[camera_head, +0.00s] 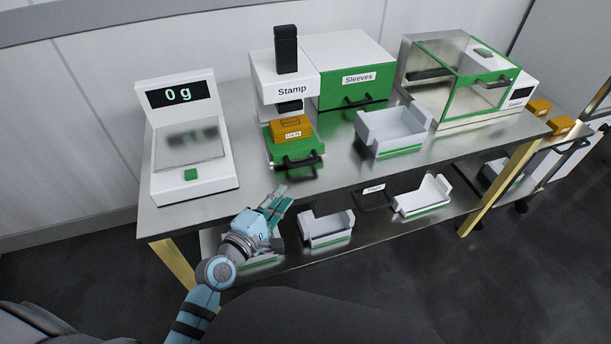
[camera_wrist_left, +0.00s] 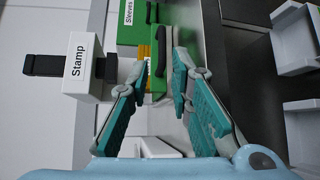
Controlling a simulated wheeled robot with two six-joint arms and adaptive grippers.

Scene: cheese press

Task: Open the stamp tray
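The white stamp press (camera_head: 284,85) stands on the table, labelled "Stamp", with a black lever on top. Its green stamp tray (camera_head: 312,145) sits in front of and below the press head, with an orange block (camera_head: 291,128) on it. The tray's black handle (camera_head: 299,161) faces the table's front edge. My left gripper (camera_head: 279,194) is just in front of and below the handle. In the left wrist view its fingers (camera_wrist_left: 160,78) are spread, with the handle (camera_wrist_left: 161,50) showing between and beyond the tips. I cannot tell whether they touch it. My right gripper is out of view.
A scale (camera_head: 190,140) reading "0 g" stands at left. A green sleeves box (camera_head: 352,72), a white tray (camera_head: 394,132) and a glass-sided machine (camera_head: 465,80) stand to the right. A lower shelf (camera_head: 285,258) holds more white trays.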

